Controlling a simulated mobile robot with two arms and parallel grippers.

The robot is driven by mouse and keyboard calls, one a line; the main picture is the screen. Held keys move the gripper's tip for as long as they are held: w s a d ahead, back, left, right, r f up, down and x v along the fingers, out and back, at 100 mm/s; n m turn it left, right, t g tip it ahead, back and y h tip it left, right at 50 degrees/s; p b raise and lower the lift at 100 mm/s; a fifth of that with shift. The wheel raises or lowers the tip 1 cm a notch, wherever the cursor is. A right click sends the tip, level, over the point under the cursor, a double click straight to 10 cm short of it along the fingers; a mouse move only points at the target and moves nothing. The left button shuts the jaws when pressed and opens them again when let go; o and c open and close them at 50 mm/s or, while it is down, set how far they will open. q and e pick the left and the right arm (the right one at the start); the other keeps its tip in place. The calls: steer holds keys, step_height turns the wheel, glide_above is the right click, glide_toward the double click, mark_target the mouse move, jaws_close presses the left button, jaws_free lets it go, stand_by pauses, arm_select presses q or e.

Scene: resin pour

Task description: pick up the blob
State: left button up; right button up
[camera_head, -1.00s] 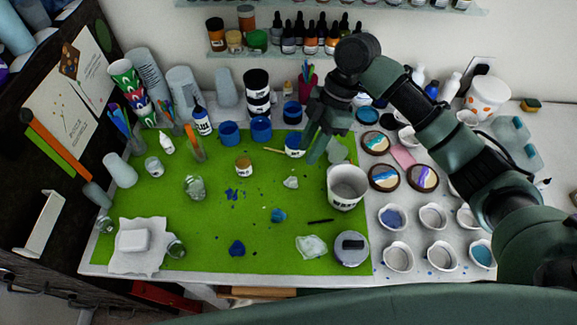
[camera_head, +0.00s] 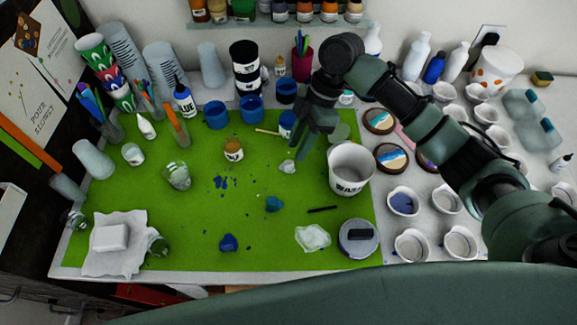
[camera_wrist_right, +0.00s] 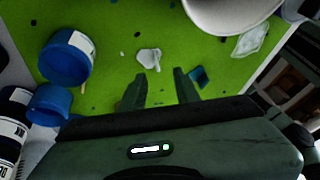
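Several small lumps lie on the green mat (camera_head: 200,205); I cannot tell which one is called the blob. A whitish lump (camera_head: 288,167) lies near the mat's middle and shows ahead of the fingers in the wrist view (camera_wrist_right: 149,56). A teal blob (camera_head: 274,204) lies below it in the head view; a teal piece (camera_wrist_right: 198,77) shows beside one finger in the wrist view. A dark blue blob (camera_head: 228,243) lies near the front edge. My right gripper (camera_head: 303,148) is open and empty above the mat, close to the whitish lump. My left gripper is out of view.
The white waste cup (camera_head: 351,172) stands right of the right gripper. Blue cups (camera_head: 252,111) stand behind it. A crumpled clear sheet (camera_head: 312,237) and a round lidded tub (camera_head: 358,239) lie at front right. The mat's left-centre front is fairly clear.

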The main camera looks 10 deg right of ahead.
mark_target(290, 164)
steer(key=p+x, duration=0.1)
steer(key=x, duration=0.1)
steer(key=p+x, duration=0.1)
steer(key=x, duration=0.1)
steer(key=shift+w+a+f, duration=0.1)
steer(key=shift+w+f, duration=0.05)
steer(key=shift+f, duration=0.15)
steer(key=shift+a+f, duration=0.15)
steer(key=shift+f, duration=0.4)
jaws_close()
stand_by(0.7)
